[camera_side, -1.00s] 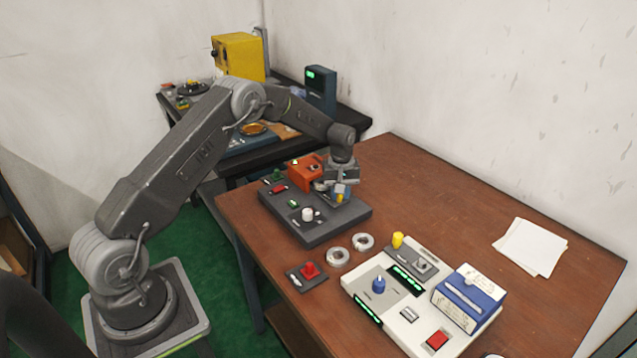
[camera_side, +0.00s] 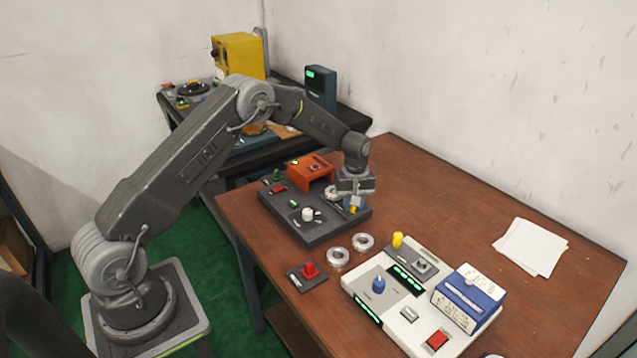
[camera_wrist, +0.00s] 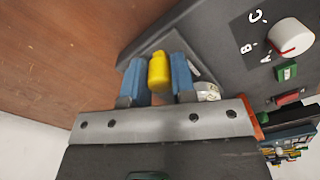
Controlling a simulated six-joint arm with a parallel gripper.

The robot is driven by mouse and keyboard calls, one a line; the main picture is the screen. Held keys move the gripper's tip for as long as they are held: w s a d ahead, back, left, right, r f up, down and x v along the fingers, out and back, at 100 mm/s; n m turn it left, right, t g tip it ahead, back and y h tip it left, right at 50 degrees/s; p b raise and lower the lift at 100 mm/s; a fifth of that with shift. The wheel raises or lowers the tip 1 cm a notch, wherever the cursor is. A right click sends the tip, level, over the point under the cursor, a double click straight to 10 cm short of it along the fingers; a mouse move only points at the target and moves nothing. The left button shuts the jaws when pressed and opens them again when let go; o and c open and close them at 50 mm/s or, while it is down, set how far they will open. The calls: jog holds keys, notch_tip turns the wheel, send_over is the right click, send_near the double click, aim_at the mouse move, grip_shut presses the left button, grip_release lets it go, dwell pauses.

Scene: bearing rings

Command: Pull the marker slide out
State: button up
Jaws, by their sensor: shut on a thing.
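My gripper (camera_wrist: 158,80) has two blue fingers closed on a yellow knob (camera_wrist: 159,70), which I take to be the handle of the marker slide. In the side view my gripper (camera_side: 355,205) is low over the right end of the dark grey panel box (camera_side: 312,234). A little yellow shows there at the fingertips. The slide's track and body are mostly hidden by the gripper. An orange housing (camera_side: 311,168) stands at the back of the panel, and a metal ring (camera_side: 332,193) sits in front of it, to the left of my gripper.
The panel carries a white knob (camera_side: 307,214), also in the wrist view (camera_wrist: 290,38). Two loose rings (camera_side: 337,257) and a red-button box (camera_side: 308,274) lie in front. A white console (camera_side: 410,325) with a blue box stands at right. Table around the papers (camera_side: 530,246) is clear.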

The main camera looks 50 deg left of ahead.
jog(key=shift+d, duration=0.6)
dwell(0.3)
jog(key=o, duration=0.6)
jog(key=shift+a, duration=0.1)
jog(key=shift+r, duration=0.1)
jog(key=shift+r, duration=3.4)
